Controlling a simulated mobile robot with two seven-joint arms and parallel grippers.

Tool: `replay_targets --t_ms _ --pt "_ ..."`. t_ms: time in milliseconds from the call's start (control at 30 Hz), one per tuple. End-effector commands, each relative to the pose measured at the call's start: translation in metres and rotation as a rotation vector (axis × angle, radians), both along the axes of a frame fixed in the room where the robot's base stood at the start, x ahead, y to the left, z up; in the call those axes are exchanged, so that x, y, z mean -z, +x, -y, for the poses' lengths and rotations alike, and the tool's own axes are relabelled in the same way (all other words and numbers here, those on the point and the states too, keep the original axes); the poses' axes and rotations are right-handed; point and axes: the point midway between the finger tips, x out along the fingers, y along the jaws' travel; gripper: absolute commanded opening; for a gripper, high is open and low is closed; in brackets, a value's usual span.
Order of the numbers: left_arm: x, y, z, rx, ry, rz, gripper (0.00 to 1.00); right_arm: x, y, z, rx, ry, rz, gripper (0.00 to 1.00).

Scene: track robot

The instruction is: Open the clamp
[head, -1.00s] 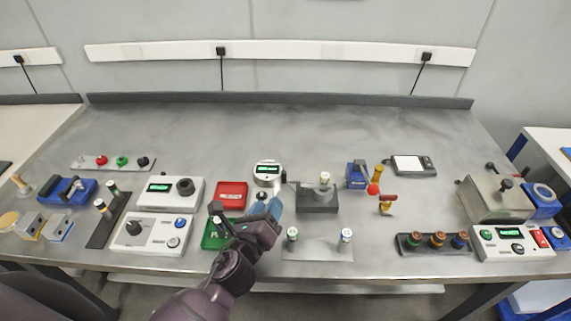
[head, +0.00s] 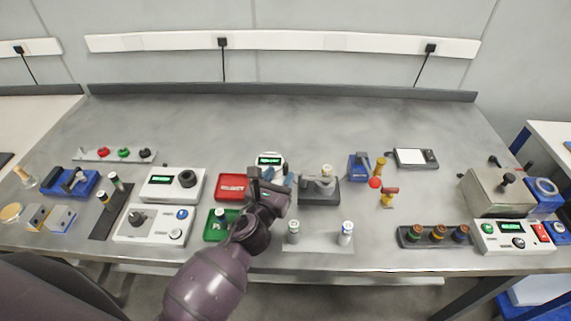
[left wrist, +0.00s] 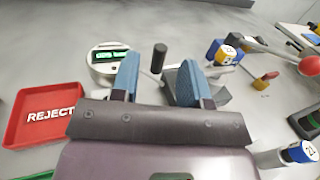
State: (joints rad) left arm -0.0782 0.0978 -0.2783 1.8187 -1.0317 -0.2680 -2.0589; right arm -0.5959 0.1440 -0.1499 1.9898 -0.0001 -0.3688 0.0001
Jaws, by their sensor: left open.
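The clamp (head: 319,188) looks like the grey fixture on a dark base near the table's middle. A white-topped cylinder (head: 326,170) stands at it. In the left wrist view, an upright black handle (left wrist: 159,58) shows beyond and between my fingertips; it appears to belong to the clamp. My left gripper (head: 274,176) is just left of the clamp in the head view. In the left wrist view, its blue-padded fingers (left wrist: 157,78) are apart with nothing held between them. The gripper body hides part of the clamp there. My right gripper is not in view.
A red reject tray (head: 232,187) and a round gauge (head: 269,160) are close on the left. A red-knobbed lever (head: 375,183) by a blue block (head: 358,167) is to the right. Two cylinders stand on a grey plate (head: 318,246) in front. The back of the table is clear.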

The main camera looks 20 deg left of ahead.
Motion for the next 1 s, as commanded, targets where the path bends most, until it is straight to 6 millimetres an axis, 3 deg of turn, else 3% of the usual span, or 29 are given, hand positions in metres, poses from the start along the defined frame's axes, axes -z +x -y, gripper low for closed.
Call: replay_targets --t_ms 300,733,1000 --pt "0.0 0.039 0.002 0.0 -0.002 0.0 0.42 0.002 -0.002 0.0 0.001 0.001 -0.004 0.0" --pt "0.0 0.045 0.002 0.0 -0.002 -0.001 0.42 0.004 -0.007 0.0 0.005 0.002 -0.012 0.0" --pt "0.0 0.045 0.002 0.0 -0.002 -0.001 0.0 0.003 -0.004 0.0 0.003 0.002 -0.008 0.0"
